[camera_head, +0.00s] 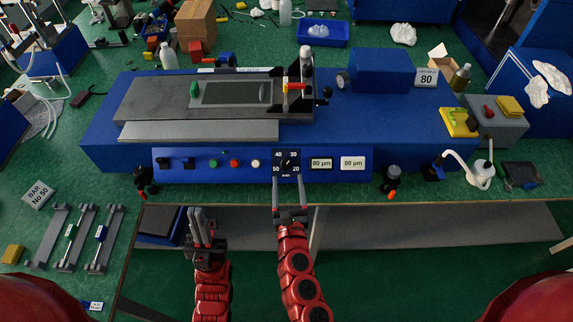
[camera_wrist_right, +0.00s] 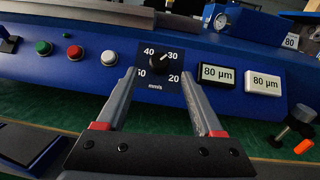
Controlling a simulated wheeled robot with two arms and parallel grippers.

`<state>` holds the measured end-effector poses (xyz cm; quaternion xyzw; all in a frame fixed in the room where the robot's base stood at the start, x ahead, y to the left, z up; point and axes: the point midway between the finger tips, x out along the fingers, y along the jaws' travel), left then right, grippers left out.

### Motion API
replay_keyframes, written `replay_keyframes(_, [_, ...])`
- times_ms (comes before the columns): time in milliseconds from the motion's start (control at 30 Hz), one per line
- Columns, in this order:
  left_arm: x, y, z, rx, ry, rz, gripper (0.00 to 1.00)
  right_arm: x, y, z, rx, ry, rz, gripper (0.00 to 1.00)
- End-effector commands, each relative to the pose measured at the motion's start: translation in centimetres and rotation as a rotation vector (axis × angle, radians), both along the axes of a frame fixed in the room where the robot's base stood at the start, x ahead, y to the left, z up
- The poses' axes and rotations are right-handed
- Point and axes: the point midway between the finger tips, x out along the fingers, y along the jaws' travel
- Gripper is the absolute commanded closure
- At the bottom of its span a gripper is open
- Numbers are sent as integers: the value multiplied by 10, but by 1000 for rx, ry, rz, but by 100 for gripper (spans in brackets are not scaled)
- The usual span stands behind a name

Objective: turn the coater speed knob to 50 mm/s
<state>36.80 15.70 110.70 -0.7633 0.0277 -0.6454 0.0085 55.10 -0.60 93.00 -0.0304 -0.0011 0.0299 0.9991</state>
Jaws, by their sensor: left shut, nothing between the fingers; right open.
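The coater speed knob (camera_head: 287,163) is a small black dial on a dark plate on the blue front panel. It is labelled 20, 30, 40 and 50 mm/s. In the right wrist view the knob (camera_wrist_right: 160,60) shows a white mark pointing to the upper right, toward 30. My right gripper (camera_head: 288,179) is open just in front of the knob. In the wrist view its fingertips (camera_wrist_right: 158,74) lie left and right of the knob's plate, not closed on the knob. My left gripper (camera_head: 202,212) is shut and empty, lower left of the panel.
Green and red buttons (camera_head: 234,163) and a white button lie left of the dial. Two displays reading 80 µm (camera_head: 321,163) lie right of it. A black knob on a post (camera_head: 391,178) stands further right. A dark-topped blue block (camera_head: 159,224) lies left of my left gripper.

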Motion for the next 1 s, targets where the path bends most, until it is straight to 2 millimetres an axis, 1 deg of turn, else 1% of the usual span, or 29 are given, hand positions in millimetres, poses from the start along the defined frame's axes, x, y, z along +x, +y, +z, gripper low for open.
replay_keyframes(33, [0, 0, 5, 0, 0, 0, 100, 10, 2, 3, -4, -2, 2, 31])
replay_keyframes(100, [0, 0, 8, 0, 0, 0, 100, 22, 1, 3, -5, -2, -1, 31])
replay_keyframes(300, [0, 0, 11, 0, 0, 0, 100, 44, 4, 0, -2, 0, 4, 31])
replay_keyframes(433, [0, 0, 12, 0, 0, 0, 100, 49, 4, 0, -1, 0, 2, 31])
replay_keyframes(667, [0, 0, 12, 0, 0, 0, 100, 49, 4, -1, 0, 0, 2, 31])
replay_keyframes(767, [0, 0, 12, 0, 0, 0, 100, 49, 4, -1, -1, 0, 2, 47])
replay_keyframes(800, [0, 0, 11, 0, 0, 0, 100, 49, 4, -1, -1, 1, 2, 55])
replay_keyframes(967, [0, 0, 12, 0, 0, 0, 100, 49, 4, -1, -1, 1, 2, 83])
replay_keyframes(1000, [0, 0, 12, 0, 0, 0, 100, 49, 4, -1, -1, 1, 2, 91])
